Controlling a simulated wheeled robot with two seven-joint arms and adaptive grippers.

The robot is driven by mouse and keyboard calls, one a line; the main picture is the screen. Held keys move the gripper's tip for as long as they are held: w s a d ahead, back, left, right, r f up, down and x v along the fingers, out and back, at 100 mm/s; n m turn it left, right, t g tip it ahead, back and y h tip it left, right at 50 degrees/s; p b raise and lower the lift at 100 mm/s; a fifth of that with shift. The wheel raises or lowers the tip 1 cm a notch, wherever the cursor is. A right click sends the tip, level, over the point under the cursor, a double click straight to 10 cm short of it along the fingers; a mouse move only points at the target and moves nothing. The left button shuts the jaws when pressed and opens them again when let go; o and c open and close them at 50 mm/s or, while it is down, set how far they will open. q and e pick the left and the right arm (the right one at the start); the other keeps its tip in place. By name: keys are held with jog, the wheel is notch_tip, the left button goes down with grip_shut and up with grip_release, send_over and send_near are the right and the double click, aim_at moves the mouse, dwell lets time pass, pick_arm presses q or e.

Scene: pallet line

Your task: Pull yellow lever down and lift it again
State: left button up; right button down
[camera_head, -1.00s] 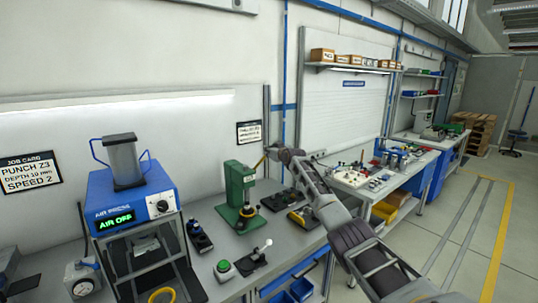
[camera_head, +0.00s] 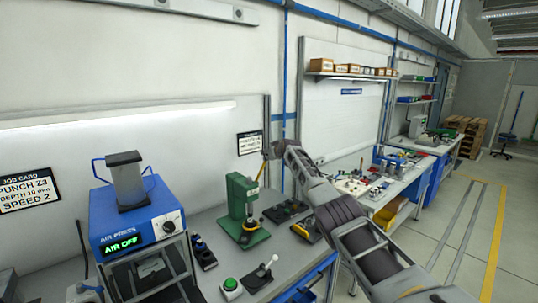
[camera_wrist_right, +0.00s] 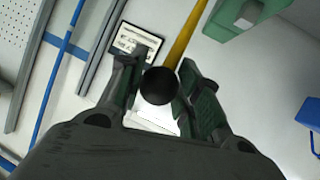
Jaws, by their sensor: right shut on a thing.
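The green press (camera_head: 242,208) stands on the bench in the middle of the head view. Its yellow lever (camera_head: 261,171) slants up from the press towards my right gripper (camera_head: 270,151). In the right wrist view the yellow lever (camera_wrist_right: 188,33) ends in a round black knob (camera_wrist_right: 158,86). The fingers of my right gripper (camera_wrist_right: 160,75) are on both sides of this knob and shut on it. In the head view the gripper hides the knob. My left gripper is not in view.
A blue air press box (camera_head: 138,226) with a green "AIR OFF" display stands left of the green press. A green push button (camera_head: 230,284) and a small lever switch (camera_head: 262,274) are in front. A dark fixture (camera_head: 285,211) lies right of the press, partly near my arm.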

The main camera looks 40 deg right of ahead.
jog(key=shift+w+r, duration=0.15)
jog(key=shift+r, duration=0.25)
jog(key=shift+r, duration=0.1)
jog(key=c, duration=1.4)
grip_release()
jog(key=o, duration=0.4)
jog(key=shift+w+f, duration=0.25)
jog(key=shift+f, duration=0.05)
jog(key=shift+s, duration=0.25)
jog(key=shift+s, duration=0.2)
